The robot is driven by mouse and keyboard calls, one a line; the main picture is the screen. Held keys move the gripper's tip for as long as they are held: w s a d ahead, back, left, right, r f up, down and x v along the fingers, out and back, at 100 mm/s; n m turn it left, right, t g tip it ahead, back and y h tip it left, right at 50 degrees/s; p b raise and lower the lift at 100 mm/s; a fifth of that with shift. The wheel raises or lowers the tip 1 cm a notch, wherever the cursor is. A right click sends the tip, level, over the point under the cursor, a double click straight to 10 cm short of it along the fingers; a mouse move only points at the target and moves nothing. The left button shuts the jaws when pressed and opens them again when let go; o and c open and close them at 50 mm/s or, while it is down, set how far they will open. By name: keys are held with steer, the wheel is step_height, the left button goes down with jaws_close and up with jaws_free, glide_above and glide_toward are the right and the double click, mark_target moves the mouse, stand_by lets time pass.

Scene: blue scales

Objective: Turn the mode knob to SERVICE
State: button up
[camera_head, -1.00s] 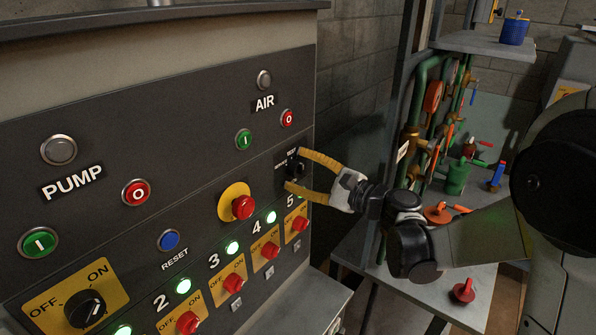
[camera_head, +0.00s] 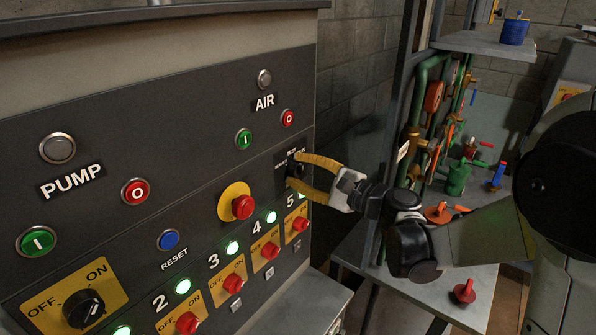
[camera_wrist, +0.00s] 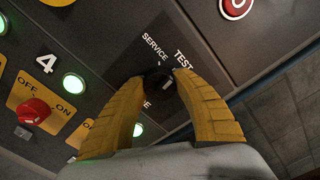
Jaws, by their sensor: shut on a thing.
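The mode knob (camera_wrist: 155,83) is small, round and black, with a pale mark on its face. It sits on the dark panel beside the printed words SERVICE (camera_wrist: 155,47) and TEST (camera_wrist: 184,59); other print near it is partly covered by a finger. Which word the knob points to I cannot tell. My gripper (camera_wrist: 160,82) has its two yellow fingers on either side of the knob, shut on it. In the head view my gripper (camera_head: 293,170) reaches the panel's right end from the right, and the knob (camera_head: 297,168) shows dark between the fingertips.
A red mushroom button (camera_head: 243,207) on a yellow plate is left of the knob. Red switches with lit green lamps run below, including switch 4 (camera_head: 270,250). AIR buttons (camera_head: 287,118) are above. A rack with pipes and valves (camera_head: 457,178) stands to the right.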

steer(key=n+b, duration=0.1)
steer(key=n, duration=0.7)
steer(key=shift+b, duration=0.4)
steer(key=shift+n, duration=0.4)
steer(key=shift+c, duration=0.2)
steer(key=o, duration=1.2)
steer(key=v, duration=1.2)
steer(key=shift+s, duration=0.1)
